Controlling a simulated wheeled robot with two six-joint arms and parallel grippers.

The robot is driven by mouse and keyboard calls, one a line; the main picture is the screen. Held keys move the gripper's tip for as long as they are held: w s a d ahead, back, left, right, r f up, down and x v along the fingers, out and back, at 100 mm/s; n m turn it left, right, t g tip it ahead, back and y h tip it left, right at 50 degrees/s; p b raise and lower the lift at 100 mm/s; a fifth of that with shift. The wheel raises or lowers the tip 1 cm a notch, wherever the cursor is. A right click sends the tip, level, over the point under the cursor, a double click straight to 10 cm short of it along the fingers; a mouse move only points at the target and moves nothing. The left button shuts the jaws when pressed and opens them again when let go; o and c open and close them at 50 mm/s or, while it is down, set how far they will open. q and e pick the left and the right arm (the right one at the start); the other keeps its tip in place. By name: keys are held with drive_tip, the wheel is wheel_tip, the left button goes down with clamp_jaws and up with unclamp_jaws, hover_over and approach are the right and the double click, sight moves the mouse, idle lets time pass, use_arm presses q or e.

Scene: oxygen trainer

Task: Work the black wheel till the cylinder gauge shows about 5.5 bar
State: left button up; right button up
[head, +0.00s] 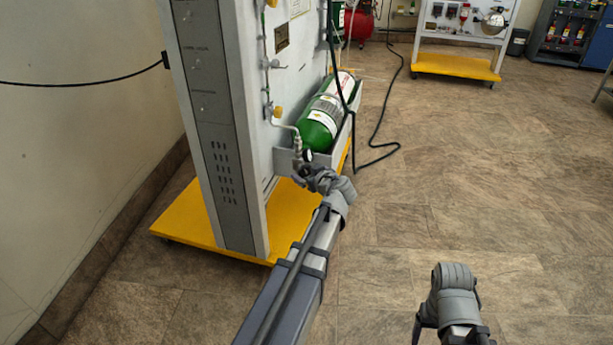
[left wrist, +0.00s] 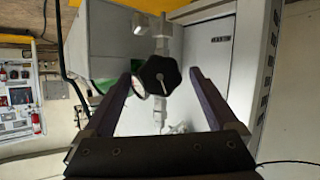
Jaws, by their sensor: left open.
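The black wheel (left wrist: 159,75), lobed with a pale mark on its face, sits on silvery valve fittings in the left wrist view. The round gauge (left wrist: 138,87) is just left of it, partly covered by the wheel and a finger; its reading cannot be made out. My left gripper (left wrist: 162,80) is open, with one finger on each side of the wheel and gaps showing. In the head view my left gripper (head: 318,178) is at the valve below the green cylinder (head: 318,128) and hides the wheel. My right gripper (head: 447,300) hangs over the floor, its jaws unclear.
The grey trainer panel (head: 215,110) stands on a yellow base (head: 185,225) close to my left arm. A dark hose (head: 378,120) runs down to the floor on the right. Another panel on a yellow base (head: 455,66) stands far back. The floor at right is clear.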

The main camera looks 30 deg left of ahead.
use_arm(q)
drive_tip(key=shift+w+a+f, duration=0.25)
drive_tip(key=shift+w+a, duration=0.15)
drive_tip(key=shift+a, duration=0.1)
drive_tip(key=shift+c, duration=0.4)
drive_tip(key=c, duration=1.3)
drive_tip(key=shift+w+d+m+g+y, duration=0.15)
drive_tip(key=shift+m+g+y, duration=0.3)
drive_tip(key=shift+m, duration=0.35)
drive_tip(key=shift+m+g, duration=0.45)
drive_tip(key=shift+m, duration=0.25)
drive_tip(key=o, duration=1.4)
